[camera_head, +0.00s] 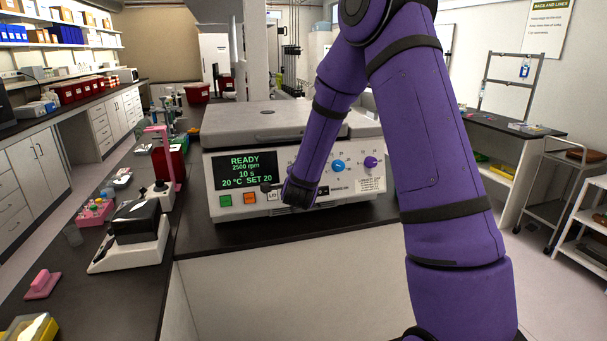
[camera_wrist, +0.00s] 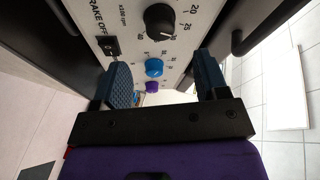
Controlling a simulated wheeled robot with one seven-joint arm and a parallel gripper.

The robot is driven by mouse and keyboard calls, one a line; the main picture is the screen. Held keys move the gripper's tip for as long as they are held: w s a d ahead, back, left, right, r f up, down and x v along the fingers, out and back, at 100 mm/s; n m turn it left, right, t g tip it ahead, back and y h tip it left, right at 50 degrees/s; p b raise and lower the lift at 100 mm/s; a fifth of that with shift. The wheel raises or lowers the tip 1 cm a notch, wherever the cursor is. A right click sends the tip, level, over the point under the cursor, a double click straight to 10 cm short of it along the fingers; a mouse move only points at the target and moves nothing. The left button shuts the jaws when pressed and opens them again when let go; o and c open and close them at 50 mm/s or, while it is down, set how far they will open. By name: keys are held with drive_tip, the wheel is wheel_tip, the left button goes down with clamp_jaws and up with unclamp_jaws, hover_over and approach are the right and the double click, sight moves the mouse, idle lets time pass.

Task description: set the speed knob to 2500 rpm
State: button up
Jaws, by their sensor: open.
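In the wrist view the black speed knob (camera_wrist: 159,18) sits on the panel beside a scale marked 20, 25 and 30, with "x100 rpm" printed nearby. My arm hides this knob in the head view. My gripper (camera_wrist: 164,78) is open, its two fingers apart with nothing visible between them. The black knob appears beyond the fingertips and clear of them. In the head view my gripper (camera_head: 284,191) is at the panel's lower front, partly hidden.
A blue knob (camera_head: 338,166) and a purple knob (camera_head: 370,162) are right of my forearm. Green (camera_head: 225,200) and orange (camera_head: 250,198) buttons lie below the display. A black switch (camera_wrist: 108,46) is close to one finger. Lab equipment crowds the left bench.

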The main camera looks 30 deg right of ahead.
drive_tip(key=shift+v, duration=1.6)
drive_tip(key=shift+d, duration=0.1)
idle(0.5)
